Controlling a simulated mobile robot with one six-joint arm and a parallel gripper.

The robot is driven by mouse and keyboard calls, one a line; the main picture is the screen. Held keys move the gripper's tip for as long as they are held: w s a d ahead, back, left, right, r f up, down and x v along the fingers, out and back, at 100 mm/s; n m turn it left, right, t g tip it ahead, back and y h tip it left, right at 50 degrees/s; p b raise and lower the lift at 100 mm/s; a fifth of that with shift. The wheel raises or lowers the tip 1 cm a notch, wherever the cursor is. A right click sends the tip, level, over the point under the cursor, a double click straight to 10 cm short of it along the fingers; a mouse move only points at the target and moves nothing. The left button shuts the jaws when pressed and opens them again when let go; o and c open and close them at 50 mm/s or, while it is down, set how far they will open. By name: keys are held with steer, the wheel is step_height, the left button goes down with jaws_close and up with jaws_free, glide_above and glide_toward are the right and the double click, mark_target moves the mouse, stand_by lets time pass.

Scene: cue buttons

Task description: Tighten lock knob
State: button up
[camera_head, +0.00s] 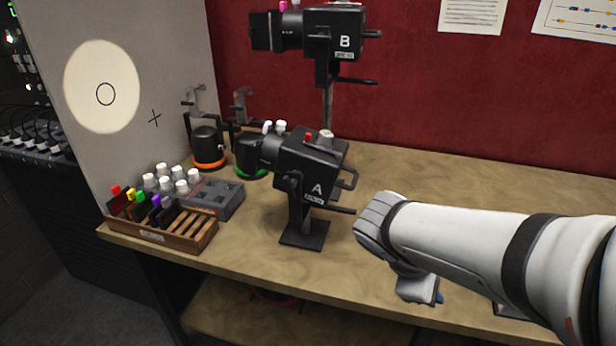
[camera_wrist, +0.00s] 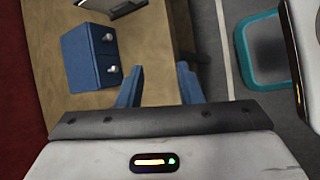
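Lamp A (camera_head: 311,170), a black box-shaped spotlight on a short stand, sits on the wooden bench left of my arm. It has a red knob (camera_head: 308,137) and a grey knob (camera_head: 326,138) on top, and a dark round part (camera_head: 293,184) at its side pivot. I cannot tell which is the lock knob. Lamp B (camera_head: 334,40), similar, stands higher on a pole behind it, with a pink knob (camera_head: 283,5) on top. My gripper (camera_wrist: 159,84) is open and empty, its two blue fingers apart. In the head view my gripper (camera_head: 438,297) is low over the bench's front, right of lamp A, mostly hidden.
A wooden rack (camera_head: 165,238) with coloured-tab slides, a grey tray (camera_head: 218,197) and several white-capped pieces (camera_head: 172,178) stand left on the bench (camera_head: 390,170). A blue drawer box (camera_wrist: 92,62) is near my gripper. A teal-rimmed bin (camera_wrist: 243,62) stands beyond the bench edge.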

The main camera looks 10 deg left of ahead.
steer(key=w+a+n+t+h+b, duration=0.1)
steer(key=w+a+n+t+h, duration=0.1)
steer(key=w+a+n+t, duration=0.45)
steer(key=n+t+y+b, duration=0.2)
steer(key=n+t+y, duration=0.55)
steer(key=n, duration=1.05)
glide_toward(287, 189)
steer(key=w, duration=0.1)
steer(key=shift+m+t+h, duration=0.25)
steer(key=shift+t, duration=0.05)
steer(key=w, duration=0.5)
steer(key=w+p, duration=0.1)
steer(key=w, duration=0.1)
steer(key=shift+w+d+f, duration=0.2)
steer(key=shift+d, duration=0.05)
jaws_close()
